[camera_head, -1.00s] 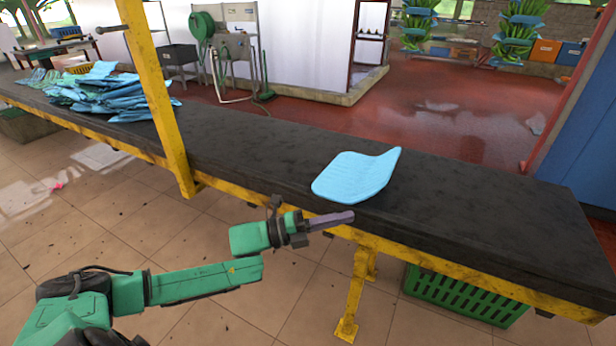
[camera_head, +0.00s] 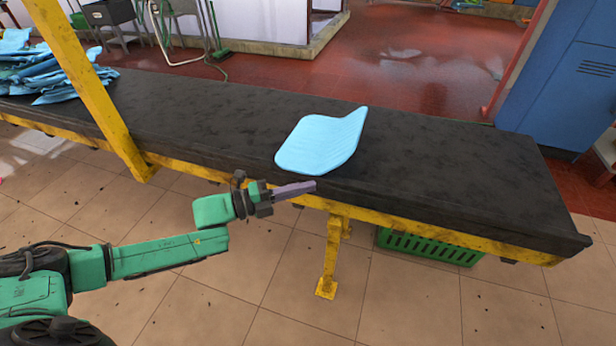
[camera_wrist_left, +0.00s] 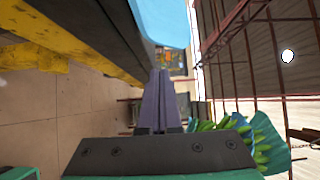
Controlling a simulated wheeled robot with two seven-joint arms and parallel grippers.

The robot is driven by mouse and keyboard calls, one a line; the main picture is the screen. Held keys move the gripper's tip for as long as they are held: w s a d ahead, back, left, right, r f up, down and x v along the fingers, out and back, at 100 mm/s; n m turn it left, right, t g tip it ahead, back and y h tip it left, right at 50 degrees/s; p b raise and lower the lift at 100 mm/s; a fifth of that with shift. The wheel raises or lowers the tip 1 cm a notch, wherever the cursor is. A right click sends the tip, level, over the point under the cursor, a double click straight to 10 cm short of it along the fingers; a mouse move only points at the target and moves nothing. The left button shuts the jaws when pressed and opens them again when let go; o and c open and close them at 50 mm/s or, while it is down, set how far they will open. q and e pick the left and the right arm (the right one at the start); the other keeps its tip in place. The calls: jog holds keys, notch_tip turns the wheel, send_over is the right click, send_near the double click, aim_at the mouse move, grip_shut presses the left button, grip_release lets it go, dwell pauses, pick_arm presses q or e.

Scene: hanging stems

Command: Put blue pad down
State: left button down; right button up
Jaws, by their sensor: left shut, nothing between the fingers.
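A light blue pad (camera_head: 318,146) lies on the black table top (camera_head: 430,185), near its front edge, with its far right corner bent up. In the left wrist view part of the blue pad (camera_wrist_left: 165,18) shows at the top. My left gripper (camera_head: 312,186) is shut and empty, its fingers pointing right, just in front of the table edge and below the pad, apart from it in the head view. The shut fingers (camera_wrist_left: 160,85) also show in the left wrist view. My right gripper is not in view.
A yellow post (camera_head: 85,80) rises at the left of the table, by a pile of blue pads (camera_head: 50,75). A green crate (camera_head: 430,246) sits under the table. A blue cabinet (camera_head: 570,85) stands at the right. The table's right part is clear.

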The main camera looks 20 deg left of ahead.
aim_at(321, 169)
pick_arm(q)
jog(key=w, duration=0.3)
jog(key=shift+w+d, duration=0.2)
jog(key=shift+w, duration=0.05)
jog(key=w+b, duration=0.3)
jog(key=shift+d+f, duration=0.2)
jog(key=shift+d, duration=0.1)
jog(key=shift+w+r, duration=0.1)
jog(key=shift+r, duration=0.1)
